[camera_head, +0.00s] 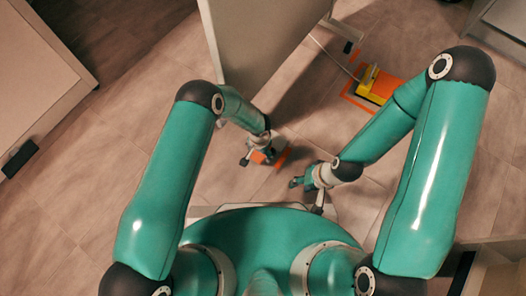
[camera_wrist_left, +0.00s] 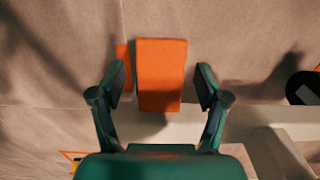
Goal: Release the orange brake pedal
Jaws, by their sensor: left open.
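The orange brake pedal (camera_wrist_left: 161,75) is a flat block in the middle of the left wrist view. In the head view it shows partly (camera_head: 266,155), beside and behind my left gripper (camera_head: 256,155). In the left wrist view my left gripper (camera_wrist_left: 160,88) is open, with one finger on each side of the pedal and a gap at both sides. Whether the fingers are level with the pedal in depth I cannot tell. My right gripper (camera_head: 304,182) is to the right in the head view, apart from the pedal; its fingers are too small to read.
A yellow pedal unit (camera_head: 376,86) with a cable stands on the floor at upper right, within orange floor marking. A large grey panel (camera_head: 262,40) stands at the top middle. A pale cabinet (camera_head: 35,80) is at far left. The tiled floor (camera_head: 120,150) left of my arms is clear.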

